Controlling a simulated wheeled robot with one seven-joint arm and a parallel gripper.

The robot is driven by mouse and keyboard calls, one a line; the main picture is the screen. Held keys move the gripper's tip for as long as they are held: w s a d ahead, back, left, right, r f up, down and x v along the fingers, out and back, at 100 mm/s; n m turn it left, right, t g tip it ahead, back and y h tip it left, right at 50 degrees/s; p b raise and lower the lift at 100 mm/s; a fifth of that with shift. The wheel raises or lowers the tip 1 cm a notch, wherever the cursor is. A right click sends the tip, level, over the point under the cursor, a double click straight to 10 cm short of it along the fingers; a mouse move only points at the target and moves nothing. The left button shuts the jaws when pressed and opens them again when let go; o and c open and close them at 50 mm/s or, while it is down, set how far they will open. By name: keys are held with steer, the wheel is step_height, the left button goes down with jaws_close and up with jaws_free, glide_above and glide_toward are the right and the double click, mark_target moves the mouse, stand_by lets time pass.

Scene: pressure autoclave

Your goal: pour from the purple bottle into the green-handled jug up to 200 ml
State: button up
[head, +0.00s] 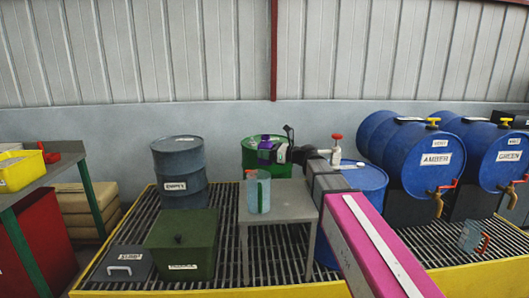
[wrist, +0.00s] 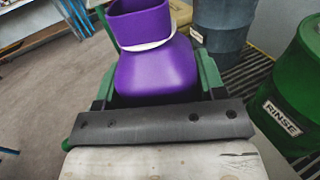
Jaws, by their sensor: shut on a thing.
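The purple bottle (head: 265,152) is held by my gripper (head: 276,155) above and slightly behind the jug in the head view, and it looks roughly upright. In the wrist view the purple bottle (wrist: 156,66) sits between the jaws of my gripper (wrist: 155,92), with a white ring around its neck. The green-handled jug (head: 252,195) is clear and bluish and stands upright on a small grey table, with a green strip on its front. No stream of liquid shows. The liquid level in the jug cannot be read.
The small grey table (head: 290,207) stands on a yellow-edged grating (head: 270,268). A green RINSE drum (wrist: 290,105) and a dark blue drum (head: 180,172) stand behind. A green box (head: 183,245) is at left. A red-handled jug (head: 470,238) is at right, below barrels (head: 432,160) with taps.

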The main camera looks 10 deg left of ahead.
steer(key=shift+s, duration=0.1)
steer(key=shift+s+a+r+n, duration=0.15)
steer(key=shift+s+n, duration=0.3)
steer(key=shift+n, duration=0.3)
steer(key=shift+s+r+n, duration=0.15)
steer(key=shift+s+n, duration=0.3)
steer(key=shift+n, duration=0.3)
steer(key=shift+s+r+n, duration=0.1)
steer(key=shift+s+n, duration=0.05)
steer(key=shift+n, duration=1.15)
steer(key=w+n, duration=0.1)
steer(key=n, duration=0.1)
steer(key=shift+n, duration=0.3)
steer(key=shift+w+f+n, duration=0.25)
steer(key=shift+w+n, duration=0.05)
steer(key=shift+n, duration=0.8)
steer(key=n, duration=0.2)
steer(key=shift+w+f+n, duration=0.15)
steer(key=shift+f+n, duration=0.2)
steer(key=shift+n, duration=0.05)
steer(key=shift+f+n, duration=0.35)
steer(key=shift+n, duration=0.55)
steer(key=shift+f+n, duration=0.35)
steer(key=shift+n, duration=0.55)
